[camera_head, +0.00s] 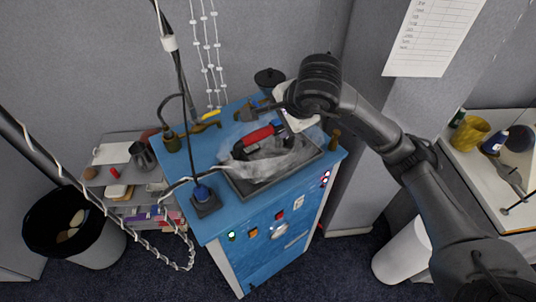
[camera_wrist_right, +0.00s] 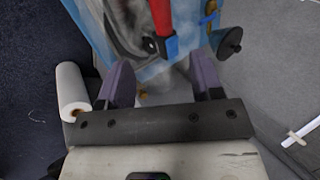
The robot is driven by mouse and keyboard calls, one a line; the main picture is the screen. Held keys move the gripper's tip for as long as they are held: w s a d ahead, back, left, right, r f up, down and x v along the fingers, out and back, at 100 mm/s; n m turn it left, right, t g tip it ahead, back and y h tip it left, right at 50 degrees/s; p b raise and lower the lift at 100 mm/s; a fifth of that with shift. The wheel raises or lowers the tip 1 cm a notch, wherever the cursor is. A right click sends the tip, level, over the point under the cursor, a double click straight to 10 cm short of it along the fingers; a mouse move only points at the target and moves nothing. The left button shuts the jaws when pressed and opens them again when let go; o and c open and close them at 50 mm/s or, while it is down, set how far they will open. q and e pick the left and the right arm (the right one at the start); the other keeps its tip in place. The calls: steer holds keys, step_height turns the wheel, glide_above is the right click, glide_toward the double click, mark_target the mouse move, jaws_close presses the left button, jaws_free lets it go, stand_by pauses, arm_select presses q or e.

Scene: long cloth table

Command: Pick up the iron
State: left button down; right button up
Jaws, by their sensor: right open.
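The iron (camera_head: 258,139) has a red handle and a dark body. It lies on crumpled grey cloth in a dark tray (camera_head: 282,174) on the blue cabinet. Its red handle (camera_wrist_right: 163,18) shows at the top of the right wrist view, ahead of my fingers. My right gripper (camera_wrist_right: 162,80) is open, with nothing between its two purple-grey fingers. In the head view the right arm comes in from the right, and its wrist is above the far right side of the cabinet, apart from the iron. My left gripper is not in view.
The blue cabinet (camera_head: 238,215) has buttons on its front. A black cord stand (camera_head: 205,200) and hanging cables are left of the tray. A dark round knob (camera_head: 269,77) stands behind. A waste bin (camera_head: 85,240) and shelves (camera_head: 125,175) are left; a white cylinder (camera_head: 402,252) is right.

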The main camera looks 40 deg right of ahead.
mark_target(267, 131)
steer(key=x, duration=0.7)
steer(key=shift+w+f+p, duration=0.1)
steer(key=shift+f+p, duration=0.15)
steer(key=shift+p, duration=0.05)
steer(key=p+x, duration=0.1)
steer(key=x, duration=0.3)
steer(key=shift+w+d, duration=0.2)
steer(key=shift+w+d+f, duration=0.1)
steer(key=shift+w+f, duration=0.15)
steer(key=shift+f, duration=0.2)
steer(key=c, duration=0.8)
jaws_close()
steer(key=shift+r, duration=0.15)
